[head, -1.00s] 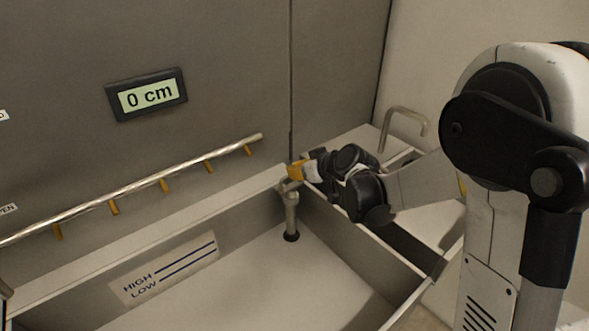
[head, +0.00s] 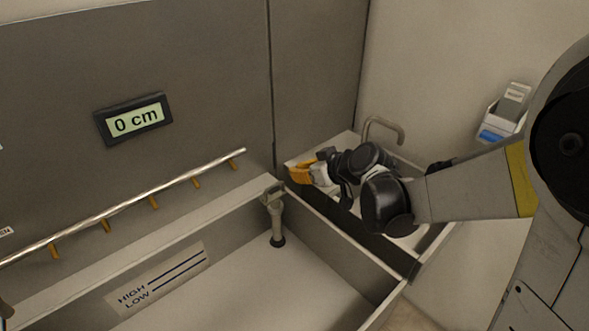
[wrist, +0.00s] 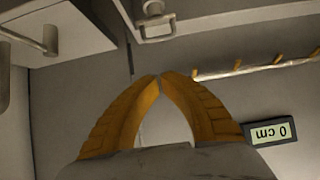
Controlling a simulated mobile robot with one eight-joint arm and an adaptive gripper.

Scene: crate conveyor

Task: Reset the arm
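My gripper (head: 297,173) has orange fingers and is beside the far right corner of the grey basin (head: 345,245). In the wrist view its two curved fingers (wrist: 160,77) meet at the tips, with nothing between them. A grey upright post with a loop handle (head: 277,222) stands in the basin, just left of and below my gripper. The fingers are apart from it. The loop handle (wrist: 156,24) also shows beyond the fingertips in the wrist view.
A metal rail with orange nozzles (head: 135,198) runs along the wall. A display (head: 134,119) reads 0 cm. A smaller basin with a curved spout (head: 385,124) lies behind my arm. A holder with something blue (head: 500,122) hangs on the right wall.

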